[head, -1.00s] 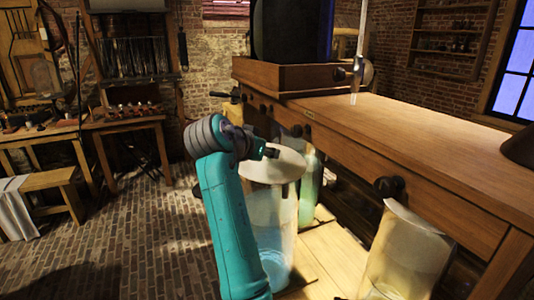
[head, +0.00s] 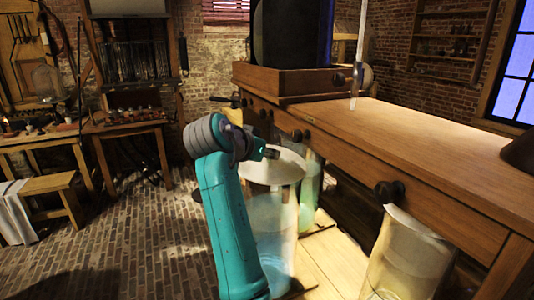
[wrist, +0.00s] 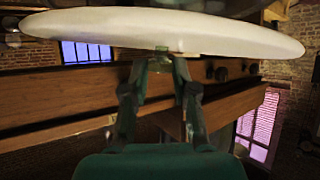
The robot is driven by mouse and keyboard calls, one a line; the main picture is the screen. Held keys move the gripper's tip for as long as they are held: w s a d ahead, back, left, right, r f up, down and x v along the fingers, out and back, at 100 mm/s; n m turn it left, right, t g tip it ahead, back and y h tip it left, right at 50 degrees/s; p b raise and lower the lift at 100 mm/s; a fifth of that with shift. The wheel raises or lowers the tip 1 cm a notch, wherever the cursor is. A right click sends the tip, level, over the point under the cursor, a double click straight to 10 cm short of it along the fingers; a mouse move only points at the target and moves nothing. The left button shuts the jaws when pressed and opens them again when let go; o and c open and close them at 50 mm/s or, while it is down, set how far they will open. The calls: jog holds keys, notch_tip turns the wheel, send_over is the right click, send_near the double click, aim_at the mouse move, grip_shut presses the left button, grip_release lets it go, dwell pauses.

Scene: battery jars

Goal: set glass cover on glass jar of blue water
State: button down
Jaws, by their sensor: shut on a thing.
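The glass cover (head: 280,169) is a pale round disc at the mouth of the glass jar of blue water (head: 277,225) in the head view. It looks level there, but I cannot tell whether it rests on the rim or is slightly above it. My gripper (head: 271,153) is at the cover's near upper side, partly hidden by my teal arm, which also hides the jar's left side. In the wrist view, the cover (wrist: 220,35) spans the top edge-on, and my gripper (wrist: 162,54) is shut on a small part at its middle.
A jar with greenish liquid (head: 309,185) stands just behind, and a jar with pale yellow liquid (head: 405,258) stands at the right. Brick floor is free at the left.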

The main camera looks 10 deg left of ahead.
jog(key=shift+f, duration=0.7)
dwell(0.5)
jog(key=c, duration=1.2)
grip_release()
jog(key=v, duration=1.1)
